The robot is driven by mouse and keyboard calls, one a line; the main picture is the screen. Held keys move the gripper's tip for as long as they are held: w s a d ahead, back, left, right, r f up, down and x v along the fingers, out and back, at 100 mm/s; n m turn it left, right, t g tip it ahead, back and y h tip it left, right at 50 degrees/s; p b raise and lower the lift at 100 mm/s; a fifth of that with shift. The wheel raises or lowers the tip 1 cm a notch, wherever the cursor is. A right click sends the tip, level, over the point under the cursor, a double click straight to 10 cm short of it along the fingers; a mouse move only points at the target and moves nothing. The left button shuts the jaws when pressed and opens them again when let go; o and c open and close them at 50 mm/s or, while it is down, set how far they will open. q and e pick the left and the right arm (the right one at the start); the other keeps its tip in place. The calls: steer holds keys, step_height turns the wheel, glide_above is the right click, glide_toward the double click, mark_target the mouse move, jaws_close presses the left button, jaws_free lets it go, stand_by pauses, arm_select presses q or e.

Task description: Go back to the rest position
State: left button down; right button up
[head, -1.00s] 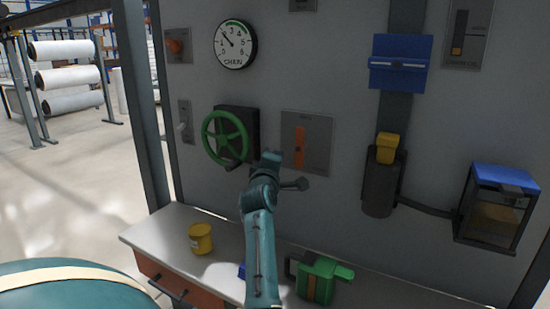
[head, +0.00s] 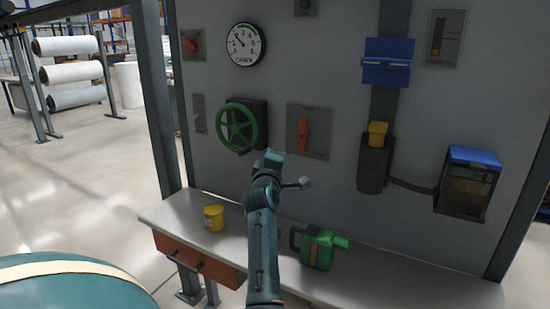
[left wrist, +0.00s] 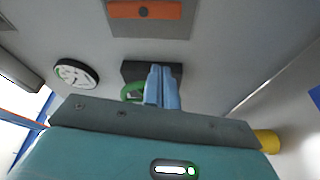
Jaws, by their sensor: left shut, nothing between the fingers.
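My left arm rises from the bottom middle of the head view, bent at its upper end. The left gripper (head: 273,157) is at the top of it, small and partly hidden by the arm, in front of the panel. In the left wrist view its two blue fingers (left wrist: 162,87) are together with nothing between them. Behind them is the green handwheel (left wrist: 132,92), which shows whole in the head view (head: 237,127), left of the gripper. The gripper seems apart from the wheel. My right gripper is not in view.
The panel carries a gauge (head: 246,45), an orange lever (head: 303,134), a blue bracket (head: 388,62) and a blue-topped box (head: 468,182). The bench (head: 400,285) below holds a yellow pot (head: 213,218) and a green can (head: 318,248). Open floor lies left.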

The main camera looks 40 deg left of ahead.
arm_select(q)
steer(key=shift+f, duration=0.1)
stand_by(0.6)
steer(key=s+d+f+m+g+h, duration=0.1)
steer(key=s+d+f+m+h, duration=0.4)
steer(key=d+f+m, duration=0.6)
steer(key=s+d+f+m+g+h, duration=0.1)
steer(key=s+d+f+m+h, duration=0.2)
steer(key=s+d+f+m, duration=0.55)
steer(key=s+d+f+m+g+h, duration=0.3)
steer(key=s+d+f+m+h, duration=0.1)
steer(key=s+d+f, duration=1)
steer(key=s+m, duration=0.1)
steer(key=s, duration=0.2)
steer(key=shift+d+f+g+h, duration=0.25)
steer(key=shift+d+g+h, duration=0.1)
steer(key=shift+g+h, duration=0.05)
